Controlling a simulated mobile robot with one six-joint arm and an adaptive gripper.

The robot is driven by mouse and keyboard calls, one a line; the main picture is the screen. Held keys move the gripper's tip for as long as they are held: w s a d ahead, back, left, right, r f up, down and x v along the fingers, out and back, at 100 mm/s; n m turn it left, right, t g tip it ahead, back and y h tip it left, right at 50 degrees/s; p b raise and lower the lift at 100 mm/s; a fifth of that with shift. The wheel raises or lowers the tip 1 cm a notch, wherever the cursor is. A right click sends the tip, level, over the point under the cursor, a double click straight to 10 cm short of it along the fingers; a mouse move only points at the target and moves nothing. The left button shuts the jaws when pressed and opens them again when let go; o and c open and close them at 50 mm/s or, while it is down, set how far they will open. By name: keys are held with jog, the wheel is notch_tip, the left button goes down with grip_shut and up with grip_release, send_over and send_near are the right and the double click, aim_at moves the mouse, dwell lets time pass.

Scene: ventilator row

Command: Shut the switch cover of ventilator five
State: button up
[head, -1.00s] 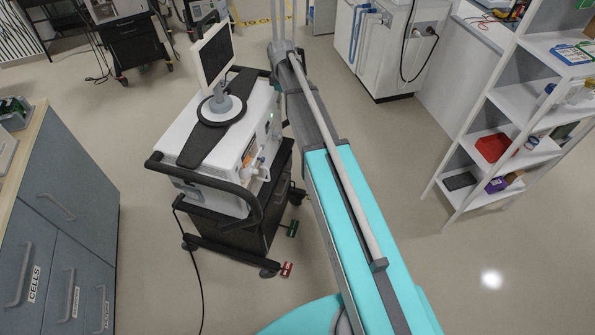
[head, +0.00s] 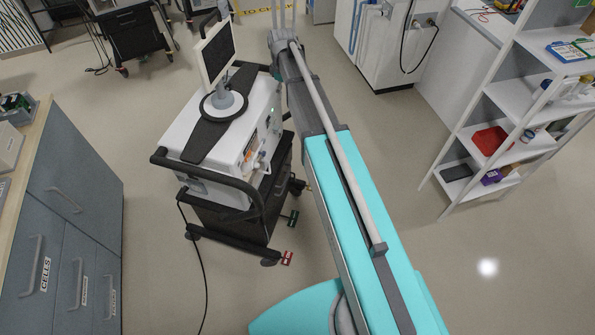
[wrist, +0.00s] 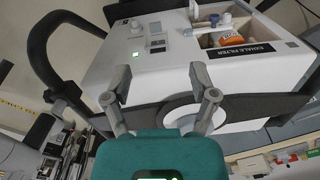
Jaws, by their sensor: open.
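A white ventilator (head: 225,140) with a black frame, dark handles and a tilted screen (head: 216,52) stands left of my arm in the head view. It fills the upper wrist view, where its white face (wrist: 115,67) has a green light, a small grey panel (wrist: 157,43) and an opening with an orange-labelled item by an "EXHALE FILTER" label (wrist: 240,51). I cannot tell which part is the switch cover, or the ventilator's number. My gripper (wrist: 159,88) is open and empty, its two grey fingers apart before the ventilator; no contact is clear.
A grey drawer cabinet (head: 75,200) stands at the left. A white shelf rack (head: 520,100) with boxes stands at the right. Another white machine (head: 385,45) is at the back. A cable and red and green pedals (head: 287,258) lie low by the ventilator. Floor is clear at lower right.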

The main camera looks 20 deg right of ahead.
jog(key=s+a+f+m+b, duration=0.1)
jog(key=s+f+m+b, duration=0.4)
jog(key=s, duration=0.7)
jog(key=s+a+f+m+b, duration=0.1)
jog(key=s+f+m+b, duration=0.3)
jog(key=s, duration=0.9)
notch_tip(320, 180, down, 4)
jog(key=b, duration=0.3)
jog(key=shift+a+r+m, duration=0.15)
jog(key=shift+a+m, duration=0.05)
jog(key=shift+m, duration=0.2)
jog(key=shift+s, duration=0.25)
